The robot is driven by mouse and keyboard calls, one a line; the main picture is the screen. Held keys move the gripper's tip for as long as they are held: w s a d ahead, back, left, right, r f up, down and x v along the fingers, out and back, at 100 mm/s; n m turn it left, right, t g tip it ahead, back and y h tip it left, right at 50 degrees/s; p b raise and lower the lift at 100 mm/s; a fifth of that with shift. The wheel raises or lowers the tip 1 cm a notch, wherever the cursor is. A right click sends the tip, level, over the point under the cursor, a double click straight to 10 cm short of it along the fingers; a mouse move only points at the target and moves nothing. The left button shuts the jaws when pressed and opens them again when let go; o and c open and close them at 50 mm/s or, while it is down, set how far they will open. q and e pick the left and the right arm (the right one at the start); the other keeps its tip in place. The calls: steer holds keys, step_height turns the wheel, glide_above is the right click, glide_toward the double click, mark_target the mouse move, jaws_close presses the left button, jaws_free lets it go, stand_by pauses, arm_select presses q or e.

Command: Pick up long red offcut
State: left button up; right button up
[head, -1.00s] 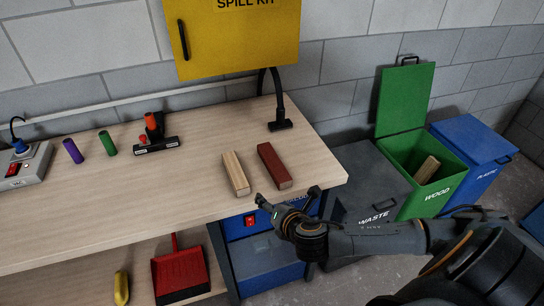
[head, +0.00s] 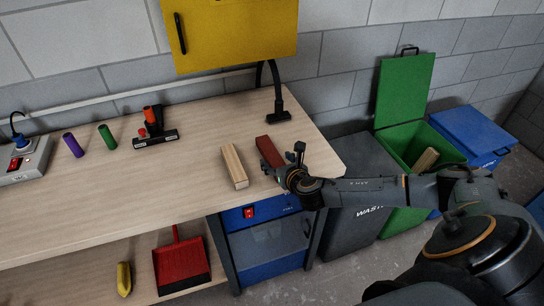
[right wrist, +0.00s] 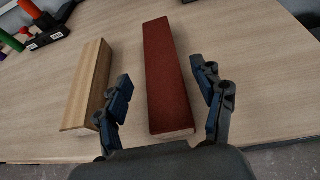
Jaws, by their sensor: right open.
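The long red offcut (head: 268,149) lies on the workbench near its right end. It also shows in the right wrist view (right wrist: 166,75), where its near end reaches between the fingers. My right gripper (head: 286,166) is open over the near end of the red offcut, one finger on each side of it, and in the head view it hides that end. In the right wrist view both fingertips of the gripper (right wrist: 162,75) show apart from the red sides. My left gripper is in neither view.
A plain wood offcut (head: 234,167) lies just left of the red one, close to a finger. A black hose stand (head: 278,111) is behind. The bench's right edge is close.

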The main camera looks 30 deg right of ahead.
mark_target(272, 154)
steer(key=shift+w, duration=0.3)
steer(key=shift+d+p+x, duration=0.2)
steer(key=shift+p+x, duration=0.4)
steer(key=shift+x, duration=1.7)
steer(key=shift+r, duration=0.1)
steer(key=c, duration=1.3)
steer(key=shift+r, duration=0.1)
steer(key=shift+c, duration=0.2)
